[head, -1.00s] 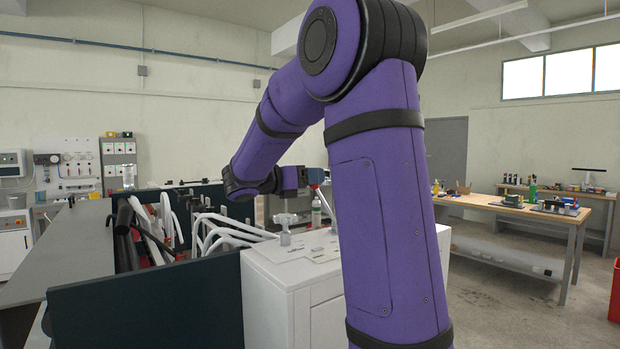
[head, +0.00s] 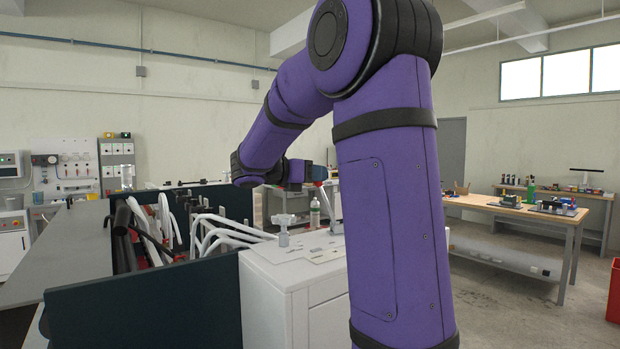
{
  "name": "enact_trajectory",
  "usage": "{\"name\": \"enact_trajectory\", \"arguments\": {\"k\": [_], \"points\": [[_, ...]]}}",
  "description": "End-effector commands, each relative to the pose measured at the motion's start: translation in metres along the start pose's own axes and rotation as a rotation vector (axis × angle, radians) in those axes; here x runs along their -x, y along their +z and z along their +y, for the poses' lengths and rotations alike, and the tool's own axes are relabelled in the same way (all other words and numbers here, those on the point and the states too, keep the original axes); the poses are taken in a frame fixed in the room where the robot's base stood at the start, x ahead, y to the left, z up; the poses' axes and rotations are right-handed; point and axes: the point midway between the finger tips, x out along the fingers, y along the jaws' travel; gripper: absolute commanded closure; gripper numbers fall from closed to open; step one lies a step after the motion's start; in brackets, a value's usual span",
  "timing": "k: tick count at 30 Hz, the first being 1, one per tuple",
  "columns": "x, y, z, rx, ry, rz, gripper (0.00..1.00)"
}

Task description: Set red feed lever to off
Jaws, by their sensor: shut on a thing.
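The red feed lever (head: 328,205) stands on top of the white cabinet (head: 290,272), just left of my purple arm in the head view. Its grey shaft rises from the cabinet top, leaning a little left towards its upper end. My gripper (head: 318,174) is at the lever's red upper end and is shut on it. The fingers are small and partly hidden, so the exact grip does not show. Any markings for the lever's positions are too small to read.
A pale valve-like fitting (head: 284,228) stands on the cabinet left of the lever. A bottle (head: 315,213) shows behind. Left is a dark-walled bin (head: 150,298) with white and dark tubes. A wooden workbench (head: 515,211) stands at the right.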

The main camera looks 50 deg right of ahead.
Motion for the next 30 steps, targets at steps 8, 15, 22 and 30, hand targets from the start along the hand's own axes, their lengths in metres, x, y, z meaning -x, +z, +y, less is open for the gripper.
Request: {"name": "enact_trajectory", "arguments": {"k": [8, 15, 22, 30], "points": [[-0.034, 0.015, -0.013, -0.071, 0.034, 0.226, 1.0], [-0.069, 0.019, -0.023, -0.134, 0.068, 0.443, 1.0], [-0.1, 0.015, -0.031, -0.187, 0.098, 0.633, 1.0], [-0.125, 0.007, -0.037, -0.233, 0.124, 0.798, 1.0]]}}
